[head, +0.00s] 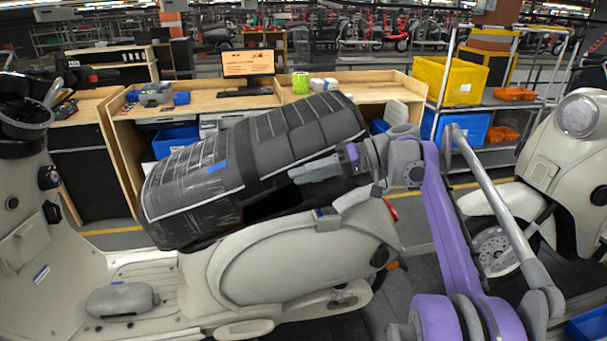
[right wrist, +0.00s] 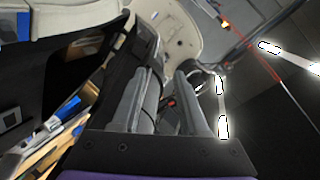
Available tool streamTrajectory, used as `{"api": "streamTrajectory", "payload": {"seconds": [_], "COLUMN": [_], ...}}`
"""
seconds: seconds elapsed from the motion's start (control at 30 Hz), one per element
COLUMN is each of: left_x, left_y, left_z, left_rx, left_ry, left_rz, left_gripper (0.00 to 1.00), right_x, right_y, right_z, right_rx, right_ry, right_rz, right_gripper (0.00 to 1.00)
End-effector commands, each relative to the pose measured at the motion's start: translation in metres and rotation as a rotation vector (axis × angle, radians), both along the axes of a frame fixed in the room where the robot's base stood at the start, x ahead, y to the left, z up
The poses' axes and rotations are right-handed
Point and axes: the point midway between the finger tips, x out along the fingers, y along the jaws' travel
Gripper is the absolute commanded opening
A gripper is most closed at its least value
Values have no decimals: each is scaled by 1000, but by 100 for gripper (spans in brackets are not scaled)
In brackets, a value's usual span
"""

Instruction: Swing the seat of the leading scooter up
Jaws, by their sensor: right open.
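The cream scooter (head: 300,262) fills the front of the head view. Its black quilted seat (head: 290,135), wrapped in clear film with a blue tape piece, is tilted, its right end raised and its left end low. A dark gap shows beneath it, above the body. My right gripper (head: 300,173) reaches in from the right, its fingers under the raised part of the seat. Whether they touch it I cannot tell. In the right wrist view the two grey fingers (right wrist: 167,75) stand apart with nothing clearly between them. My left gripper is out of view.
A second cream scooter (head: 560,150) stands at the right. A rack with a yellow bin (head: 450,80) stands behind my right arm.

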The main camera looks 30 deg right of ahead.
Motion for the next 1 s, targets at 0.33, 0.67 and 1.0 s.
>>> {"api": "streamTrajectory", "payload": {"seconds": [0.33, 0.67, 1.0], "left_x": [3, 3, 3], "left_y": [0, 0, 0], "left_z": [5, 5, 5], "left_rx": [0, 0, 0], "left_ry": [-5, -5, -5], "left_rz": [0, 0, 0], "left_gripper": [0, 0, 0], "right_x": [0, -4, -92], "right_y": [0, 20, 137], "right_z": [1, -12, -152], "right_rx": [0, -32, -447], "right_ry": [0, 52, 383], "right_rz": [0, -3, -120], "right_gripper": [44, 44, 44]}}
